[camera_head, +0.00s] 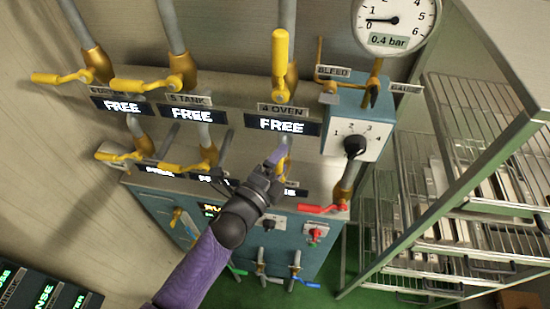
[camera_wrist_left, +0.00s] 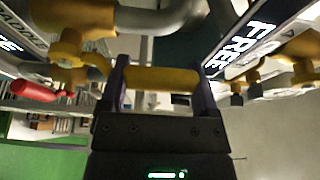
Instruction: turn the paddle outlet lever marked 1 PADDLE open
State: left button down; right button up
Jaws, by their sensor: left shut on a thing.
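My left gripper (camera_head: 276,163) reaches to the lower row of pipes on the machine front. In the left wrist view its two fingers (camera_wrist_left: 162,80) are shut on a yellow lever handle (camera_wrist_left: 165,78), which lies across between them. In the head view the gripper and wrist hide most of this lever and part of the display below it. My right gripper is not in view.
Yellow levers (camera_head: 62,78) line the upper row above displays reading FREE (camera_head: 282,126). A selector box (camera_head: 357,132) and a red lever (camera_head: 322,209) stand to the right. A gauge (camera_head: 394,20) reads 0.4 bar. Wire racks (camera_head: 480,150) fill the right side.

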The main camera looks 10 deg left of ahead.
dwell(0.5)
pick_arm(q)
grip_release()
jog(key=shift+d, duration=0.1)
jog(key=b+v, duration=0.1)
jog(key=v, duration=0.9)
